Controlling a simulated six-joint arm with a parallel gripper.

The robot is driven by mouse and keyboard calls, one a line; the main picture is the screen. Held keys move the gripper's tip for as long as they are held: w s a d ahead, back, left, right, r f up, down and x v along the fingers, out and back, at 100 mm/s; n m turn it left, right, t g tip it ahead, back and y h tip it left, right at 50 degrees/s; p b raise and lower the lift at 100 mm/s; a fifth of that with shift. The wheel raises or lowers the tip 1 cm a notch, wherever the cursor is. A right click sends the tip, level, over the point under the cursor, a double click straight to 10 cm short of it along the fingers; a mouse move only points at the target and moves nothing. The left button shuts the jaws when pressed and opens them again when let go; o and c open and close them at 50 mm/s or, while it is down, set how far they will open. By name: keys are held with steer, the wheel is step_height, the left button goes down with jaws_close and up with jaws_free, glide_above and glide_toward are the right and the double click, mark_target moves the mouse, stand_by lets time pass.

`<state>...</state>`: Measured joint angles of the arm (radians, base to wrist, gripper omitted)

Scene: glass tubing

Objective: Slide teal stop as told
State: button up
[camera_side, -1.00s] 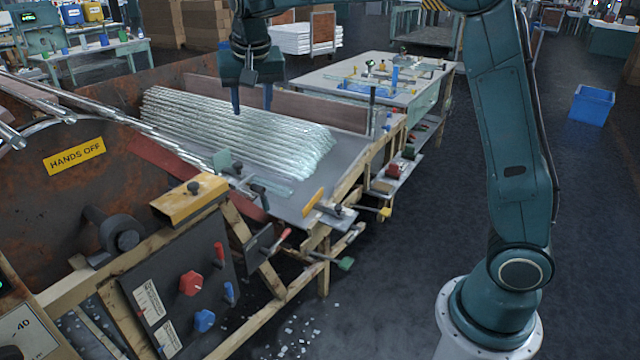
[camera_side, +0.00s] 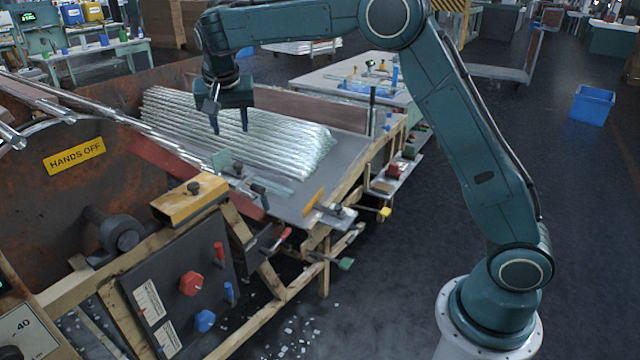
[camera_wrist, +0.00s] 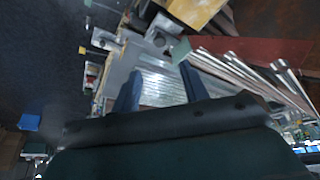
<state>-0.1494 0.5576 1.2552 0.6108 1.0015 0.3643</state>
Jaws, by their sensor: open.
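The teal stop (camera_side: 223,161) is a small flat plate at the near left end of the sloping grey table, by the dark slide hardware. It also shows in the wrist view (camera_wrist: 181,49), just beyond my fingertips. My gripper (camera_side: 229,128) is open and empty, with its blue fingers pointing down. It appears above the near left part of the glass tube stack (camera_side: 285,145), up and slightly right of the stop in the picture, and apart from it. In the wrist view my gripper (camera_wrist: 160,73) has its two fingers spread, with the tubes showing between and beyond them.
A yellow block (camera_side: 190,198) with a black knob sits in front of the stop. A rusty drum with a "HANDS OFF" sign (camera_side: 74,156) stands at left. Long tubes (camera_side: 150,130) run diagonally beside the stack. A yellow-orange handle (camera_side: 313,202) sits at the table's right edge.

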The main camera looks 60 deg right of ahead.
mark_target(238, 163)
steer(key=x, duration=1.2)
steer(key=shift+f, duration=0.1)
jaws_close()
